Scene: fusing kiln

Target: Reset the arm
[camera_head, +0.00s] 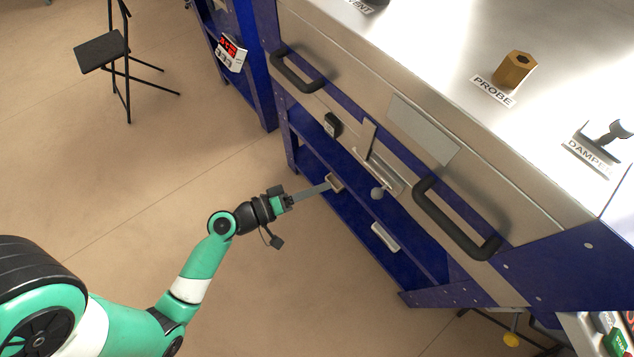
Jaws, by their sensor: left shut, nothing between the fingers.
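My left arm (205,260) is green, white and black and comes in from the lower left. Its gripper (325,186) reaches toward the front of the kiln (350,110), its grey fingers shut with nothing seen between them. The fingertips are close to a small light bracket-like part (335,183) by the blue frame; I cannot tell whether they touch. My right gripper is not in view.
The kiln front has two black handles, one at upper left (298,80) and one at lower right (452,222), and a lever with a round knob (378,193). A black folding chair (102,50) stands at upper left. The floor (130,190) between is clear.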

